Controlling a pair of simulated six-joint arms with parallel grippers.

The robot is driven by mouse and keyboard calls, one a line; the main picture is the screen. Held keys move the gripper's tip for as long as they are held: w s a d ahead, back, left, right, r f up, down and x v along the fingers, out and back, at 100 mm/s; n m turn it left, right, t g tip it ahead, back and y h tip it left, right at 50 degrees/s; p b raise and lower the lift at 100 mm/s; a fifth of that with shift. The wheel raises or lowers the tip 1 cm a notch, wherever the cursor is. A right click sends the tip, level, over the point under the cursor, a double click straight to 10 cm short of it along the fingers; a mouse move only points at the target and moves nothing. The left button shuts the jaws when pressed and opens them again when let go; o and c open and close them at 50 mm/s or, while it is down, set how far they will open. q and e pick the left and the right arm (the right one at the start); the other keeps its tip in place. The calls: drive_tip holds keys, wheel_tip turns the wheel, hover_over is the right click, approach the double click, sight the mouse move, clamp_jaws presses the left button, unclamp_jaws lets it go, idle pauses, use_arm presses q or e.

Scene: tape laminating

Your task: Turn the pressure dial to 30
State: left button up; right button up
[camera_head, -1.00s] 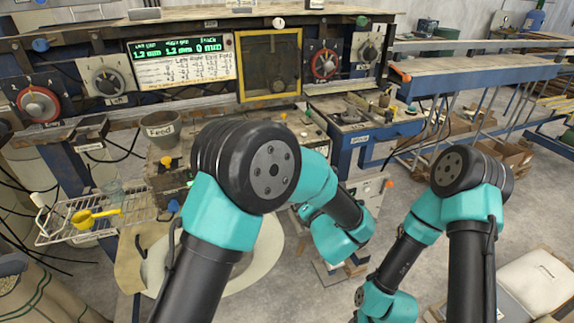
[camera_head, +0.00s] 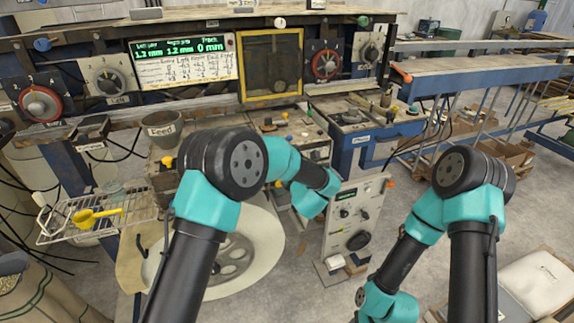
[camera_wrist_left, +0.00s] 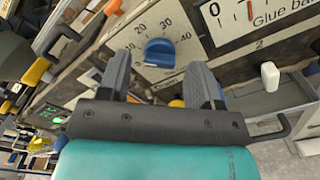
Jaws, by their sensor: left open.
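In the left wrist view a blue knob (camera_wrist_left: 160,52) sits on a white dial plate (camera_wrist_left: 178,28) with 10, 20, 30 and 40 printed around it. The label under it is too blurred to read, and I cannot tell which number the knob points to. My left gripper (camera_wrist_left: 160,62) is open, with one finger on each side of the knob in the picture. I see no contact, and nothing is between the fingers. In the head view the left gripper is hidden beyond my left forearm, and the right gripper is out of view.
A white scale marked Glue bar (camera_wrist_left: 262,20) and a white knob (camera_wrist_left: 270,76) are right of the dial in the wrist view. In the head view a control panel (camera_head: 352,215), a round reel (camera_head: 255,250) and a wire rack (camera_head: 135,208) stand around my left arm.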

use_arm(q)
drive_tip(key=shift+w+a, duration=0.2)
drive_tip(key=shift+w, duration=0.25)
drive_tip(key=c, duration=0.9)
